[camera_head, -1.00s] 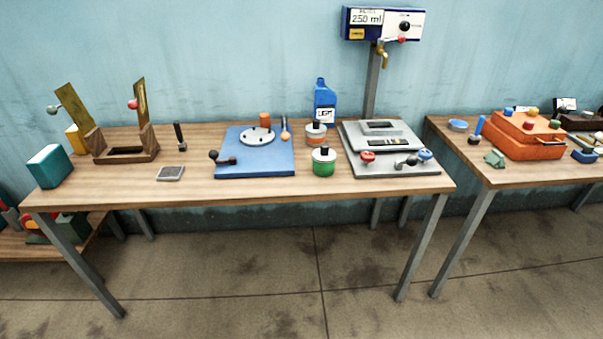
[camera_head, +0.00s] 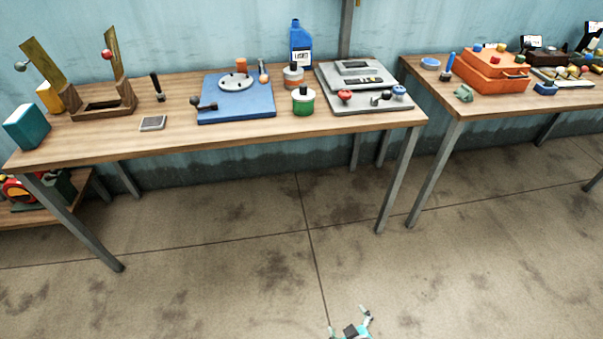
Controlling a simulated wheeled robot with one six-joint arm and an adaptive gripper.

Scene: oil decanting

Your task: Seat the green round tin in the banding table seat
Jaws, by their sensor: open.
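The green round tin (camera_head: 303,105) has a pale upper band and a black cap. It stands upright on the wooden table, just right of the blue board. The banding table looks to be this blue board (camera_head: 250,110) with a pale round disc (camera_head: 236,82) that has several dark holes and a black-knobbed lever (camera_head: 205,103) at its front left. The seat itself is too small to make out. My gripper (camera_head: 352,318) shows at the bottom edge, fingers spread and empty, over the floor and well short of the table.
A similar tin with an orange band (camera_head: 293,76) stands just behind the green one, and a blue bottle (camera_head: 300,45) behind that. A grey fixture (camera_head: 372,105) with red and blue knobs is at right. The table front (camera_head: 150,150) is clear. Open floor lies before it.

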